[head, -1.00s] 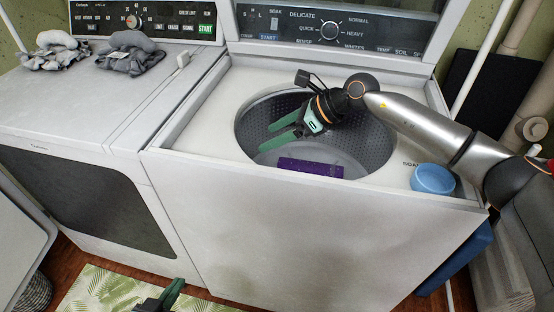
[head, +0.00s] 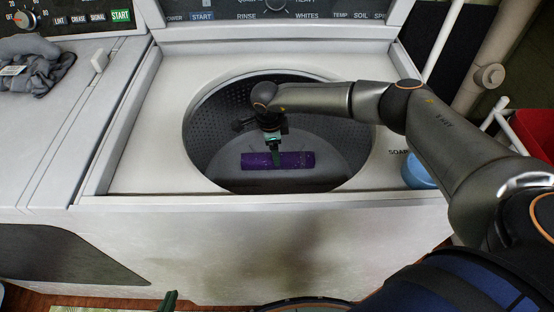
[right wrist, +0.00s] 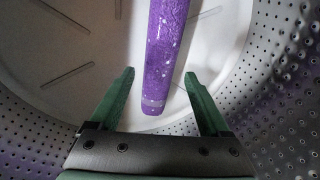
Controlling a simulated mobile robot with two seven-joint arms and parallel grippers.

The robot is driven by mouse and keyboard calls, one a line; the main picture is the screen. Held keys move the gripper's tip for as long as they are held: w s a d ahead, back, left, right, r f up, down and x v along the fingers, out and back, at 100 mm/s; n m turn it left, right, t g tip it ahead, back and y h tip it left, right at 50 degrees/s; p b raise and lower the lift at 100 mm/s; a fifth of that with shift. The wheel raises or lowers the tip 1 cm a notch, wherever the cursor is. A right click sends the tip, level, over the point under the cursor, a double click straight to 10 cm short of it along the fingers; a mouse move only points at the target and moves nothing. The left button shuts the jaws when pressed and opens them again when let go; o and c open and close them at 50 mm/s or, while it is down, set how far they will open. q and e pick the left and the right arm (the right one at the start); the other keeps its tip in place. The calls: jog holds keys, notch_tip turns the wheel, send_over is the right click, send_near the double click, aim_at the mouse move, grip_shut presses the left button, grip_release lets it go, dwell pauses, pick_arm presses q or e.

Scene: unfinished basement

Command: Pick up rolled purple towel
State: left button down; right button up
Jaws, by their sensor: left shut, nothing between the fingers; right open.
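The rolled purple towel (head: 290,161) lies on the floor of the open washer drum (head: 345,150). It also shows in the right wrist view (right wrist: 164,45), its near end between the fingers in the picture. My right gripper (head: 275,157) reaches down into the drum over the towel, partly hidden by its own arm in the head view. In the right wrist view the right gripper (right wrist: 160,76) is open, one green finger on each side of the towel.
The perforated drum wall (right wrist: 285,70) curves close around my right gripper. Grey cloths (head: 35,64) lie on the dryer at left. A red container (head: 530,130) is at far right.

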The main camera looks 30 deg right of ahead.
jog(key=f, duration=0.2)
jog(key=f+b, duration=0.1)
jog(key=f, duration=0.1)
jog(key=d+f, duration=0.1)
jog(key=f, duration=0.1)
jog(key=shift+w+f, duration=0.15)
jog(key=shift+w, duration=0.25)
jog(key=c, duration=1.1)
